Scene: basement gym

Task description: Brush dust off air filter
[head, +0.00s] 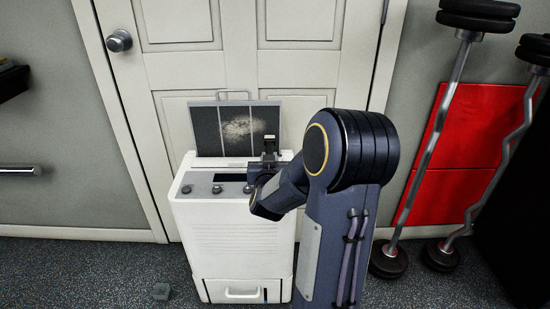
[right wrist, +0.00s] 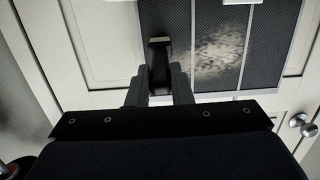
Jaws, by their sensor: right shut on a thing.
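The air filter (head: 206,130) is a dark mesh panel with a light frame, standing upright at the top of a white appliance (head: 245,235). A pale dust patch (head: 240,127) covers its middle; the dust also shows in the right wrist view (right wrist: 218,50). My right gripper (head: 268,161) is shut on a small dark brush (head: 270,143), in front of the filter's right lower part. In the right wrist view the brush (right wrist: 160,60) is left of the dust, apart from it in the picture. I cannot tell whether it touches the mesh. My left gripper is not in view.
A pale panelled door (head: 240,60) with a round knob (head: 119,40) is behind the appliance. Barbells (head: 452,85) lean by a red panel (head: 465,125) at the right.

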